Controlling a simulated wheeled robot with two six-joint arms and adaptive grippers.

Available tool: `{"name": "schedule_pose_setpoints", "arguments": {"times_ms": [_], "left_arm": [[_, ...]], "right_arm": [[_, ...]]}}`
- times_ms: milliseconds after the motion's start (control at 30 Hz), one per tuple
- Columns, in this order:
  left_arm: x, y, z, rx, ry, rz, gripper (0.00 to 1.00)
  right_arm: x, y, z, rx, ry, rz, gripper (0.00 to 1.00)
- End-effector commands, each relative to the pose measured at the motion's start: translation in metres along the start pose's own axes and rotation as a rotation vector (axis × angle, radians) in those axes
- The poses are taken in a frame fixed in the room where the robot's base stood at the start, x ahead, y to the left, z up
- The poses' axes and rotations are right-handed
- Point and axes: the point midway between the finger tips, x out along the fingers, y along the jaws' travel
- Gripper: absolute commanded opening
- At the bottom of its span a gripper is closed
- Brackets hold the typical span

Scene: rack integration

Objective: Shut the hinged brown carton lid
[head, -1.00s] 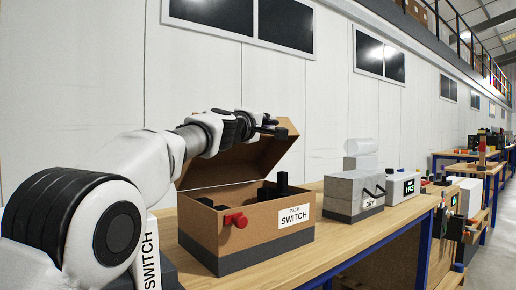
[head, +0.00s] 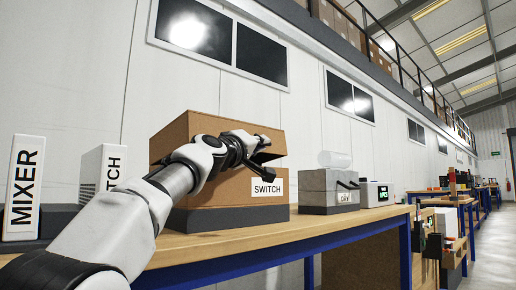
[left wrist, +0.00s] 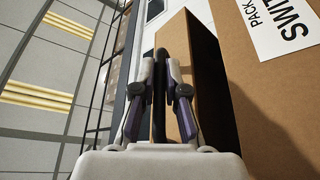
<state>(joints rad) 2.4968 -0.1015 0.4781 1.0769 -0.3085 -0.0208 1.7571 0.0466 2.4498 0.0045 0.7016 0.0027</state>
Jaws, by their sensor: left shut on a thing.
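The brown carton (head: 225,190) stands on the workbench with a white SWITCH label on its front. Its hinged lid (head: 235,124) is tilted down, with a dark gap under its front edge. In the left wrist view the lid (left wrist: 174,45) is beside the carton front (left wrist: 265,100), with the dark gap between them. My left gripper (head: 265,145) is at the lid's front edge. In the left wrist view its fingers (left wrist: 160,88) are closed around a dark tab at the lid. The carton's inside is hidden. My right gripper is not in view.
A grey case (head: 325,190) and a white device with a green display (head: 374,194) stand right of the carton. White boxes labelled MIXER (head: 22,190) and SWITCH (head: 103,175) stand to the left. The wooden bench top (head: 300,225) is clear in front.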

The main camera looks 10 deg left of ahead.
Motion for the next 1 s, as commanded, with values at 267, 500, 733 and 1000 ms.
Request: {"name": "schedule_pose_setpoints", "arguments": {"times_ms": [267,500,733,1000], "left_arm": [[0.001,-0.007,0.003,-0.004,-0.004,-0.008,0.0],[0.001,-0.008,0.003,-0.004,-0.003,-0.008,0.33],[0.0,-0.005,0.002,-0.003,-0.001,-0.004,0.37],[0.005,0.012,-0.012,-0.004,0.0,-0.004,0.37]], "right_arm": [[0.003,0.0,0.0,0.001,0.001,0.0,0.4],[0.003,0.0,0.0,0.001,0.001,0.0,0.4],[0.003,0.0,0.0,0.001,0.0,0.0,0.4],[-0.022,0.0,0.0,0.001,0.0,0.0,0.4]]}}
